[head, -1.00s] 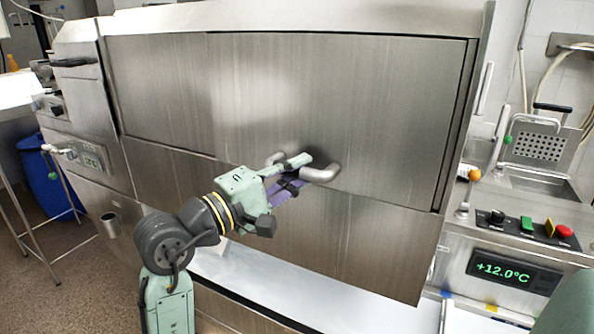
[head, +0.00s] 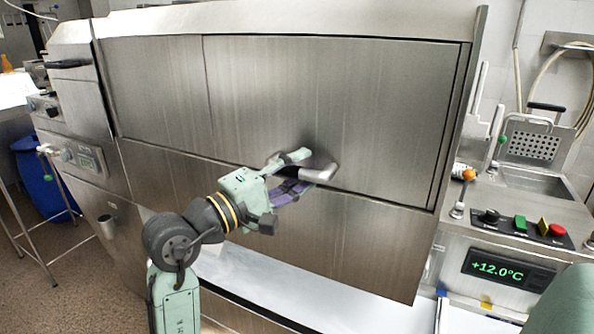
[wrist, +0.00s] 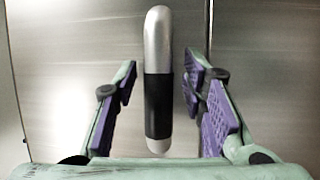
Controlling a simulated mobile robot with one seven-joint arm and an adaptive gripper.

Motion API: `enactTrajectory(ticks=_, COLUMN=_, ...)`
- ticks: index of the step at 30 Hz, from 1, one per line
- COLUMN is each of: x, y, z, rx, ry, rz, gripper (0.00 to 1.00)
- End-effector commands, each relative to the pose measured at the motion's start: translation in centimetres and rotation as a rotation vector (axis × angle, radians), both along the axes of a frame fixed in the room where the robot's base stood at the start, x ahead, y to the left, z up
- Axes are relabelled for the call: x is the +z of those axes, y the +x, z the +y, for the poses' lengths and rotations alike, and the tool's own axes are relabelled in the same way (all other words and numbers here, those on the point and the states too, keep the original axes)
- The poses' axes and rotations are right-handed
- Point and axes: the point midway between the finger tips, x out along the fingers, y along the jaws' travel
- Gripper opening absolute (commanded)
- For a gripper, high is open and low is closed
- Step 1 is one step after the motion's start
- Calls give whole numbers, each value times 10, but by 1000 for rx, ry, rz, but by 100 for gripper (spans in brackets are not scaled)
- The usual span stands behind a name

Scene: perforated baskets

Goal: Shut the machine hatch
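The machine hatch (head: 370,110) is a large brushed-steel panel in the front of the machine. It looks roughly flush with its frame, with dark gaps along its edges; I cannot tell if it is fully shut. Its bar handle (head: 322,172) sticks out near the lower edge. My gripper (head: 300,172) is at the handle with its fingers spread. In the wrist view, the silver handle with a black sleeve (wrist: 158,105) stands between the two purple-padded fingers (wrist: 160,98), with a clear gap on each side.
A lower steel panel (head: 370,245) lies below the hatch, above a white surface (head: 290,290). To the right is a unit with a +12.0°C display (head: 510,271), coloured buttons and a basin with a perforated basket (head: 535,146). A blue bin (head: 45,178) stands at the left.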

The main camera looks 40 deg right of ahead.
Motion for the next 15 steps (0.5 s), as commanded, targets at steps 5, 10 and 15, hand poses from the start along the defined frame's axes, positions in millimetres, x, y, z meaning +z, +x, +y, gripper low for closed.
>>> enactTrajectory(ticks=5, x=0, y=0, z=1, rx=0, ry=0, rz=0, gripper=38)
enactTrajectory(ticks=10, x=-2, y=1, z=15, rx=2, ry=-1, rz=1, gripper=38)
enactTrajectory(ticks=15, x=-6, y=2, z=49, rx=5, ry=0, rz=2, gripper=38)
